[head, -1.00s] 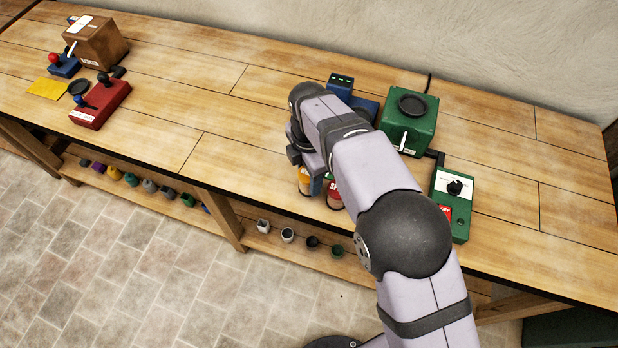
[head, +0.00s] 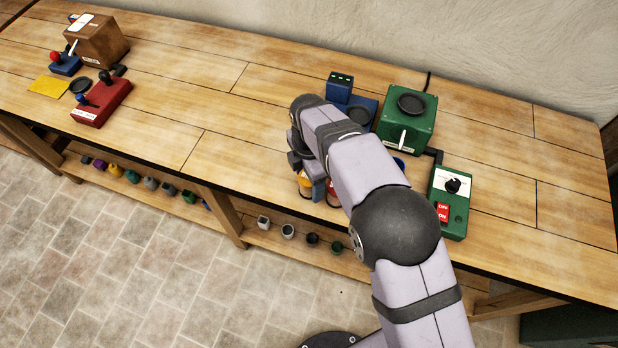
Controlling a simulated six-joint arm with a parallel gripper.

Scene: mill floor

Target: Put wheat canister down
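My gripper (head: 318,188) is at the front of the bench, pointing down and mostly hidden behind my own arm. A yellow-orange canister (head: 305,186) stands or hangs at its left side, and a red canister (head: 332,192) is at its right, partly covered by the arm. I cannot read their labels, so I cannot tell which is the wheat canister. Whether the fingers are open or closed on a canister is hidden.
Behind my arm are a blue scale (head: 341,88) with a lit display and a green mill (head: 409,118). A green switch box (head: 455,215) stands at right. A red control box (head: 101,103) and brown mill (head: 96,42) are far left. The bench middle (head: 215,110) is clear.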

